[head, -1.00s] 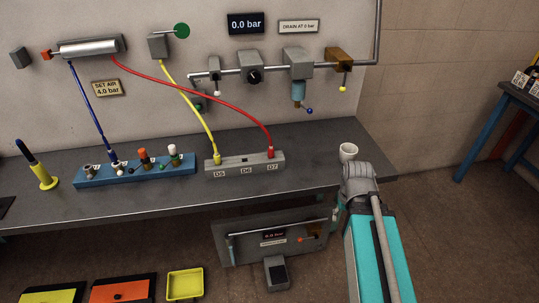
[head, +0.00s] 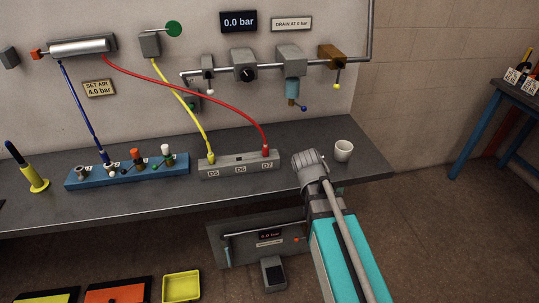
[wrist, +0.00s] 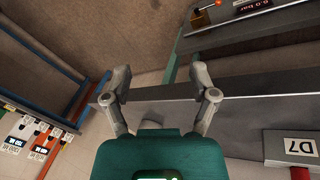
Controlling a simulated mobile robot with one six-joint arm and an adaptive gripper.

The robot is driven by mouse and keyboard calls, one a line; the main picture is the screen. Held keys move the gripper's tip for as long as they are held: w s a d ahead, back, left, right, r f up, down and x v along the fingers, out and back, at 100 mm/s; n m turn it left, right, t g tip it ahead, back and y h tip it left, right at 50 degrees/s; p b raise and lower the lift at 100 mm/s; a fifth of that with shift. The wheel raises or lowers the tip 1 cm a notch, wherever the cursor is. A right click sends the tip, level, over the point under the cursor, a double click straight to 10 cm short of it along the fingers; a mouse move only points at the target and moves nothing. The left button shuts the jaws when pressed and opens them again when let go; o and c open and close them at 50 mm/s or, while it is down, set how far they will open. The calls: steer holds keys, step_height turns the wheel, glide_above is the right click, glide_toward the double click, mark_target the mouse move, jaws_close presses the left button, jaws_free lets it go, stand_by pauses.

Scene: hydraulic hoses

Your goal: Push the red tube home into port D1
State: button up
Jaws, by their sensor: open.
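The red tube (head: 190,83) hangs in a curve from the silver cylinder (head: 83,46) on the wall. Its lower end stands in the D7 end of the grey port block (head: 225,168), which is labelled D5, D6 and D7. A port marked D1 is not legible; the small labels on the blue block (head: 125,173) cannot be read. My gripper (head: 311,163) is over the bench just right of the grey block, apart from the tube. The wrist view shows its two fingers (wrist: 160,72) spread and empty, with the D7 plate (wrist: 292,147) upside down at lower right.
A white cup (head: 343,150) stands close right of my gripper. A yellow tube (head: 183,104) runs to D5 and a blue tube (head: 80,108) to the blue block. Pipework with valves (head: 245,70) is on the wall above. The bench front between blocks and edge is clear.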

mark_target(256, 161)
steer(key=w+a+m+t+h, duration=0.1)
steer(key=w+a, duration=0.1)
steer(key=a, duration=0.2)
steer(key=w+a+r+m+t+h+b, duration=0.1)
steer(key=w+a, duration=0.2)
steer(key=a, duration=0.1)
steer(key=w+a+r+m+t+h+b, duration=0.1)
steer(key=w+a+t+h, duration=0.1)
steer(key=w+a, duration=0.1)
steer(key=shift+a, duration=0.45)
steer(key=w+a+r+m+t+h+b, duration=0.1)
steer(key=a+r+t, duration=0.1)
steer(key=a, duration=0.6)
steer(key=w+a+r+m+t+b, duration=0.1)
steer(key=a+r+t, duration=0.2)
steer(key=a, duration=0.4)
steer(key=shift+a+m+t+h, duration=0.4)
steer(key=shift+t, duration=0.1)
steer(key=shift+w+b, duration=0.15)
steer(key=shift+b, duration=0.15)
steer(key=b+x, duration=0.2)
steer(key=x, duration=0.5)
steer(key=shift+w+d+f, duration=0.1)
steer(key=shift+w+d, duration=0.45)
steer(key=shift+f, duration=0.1)
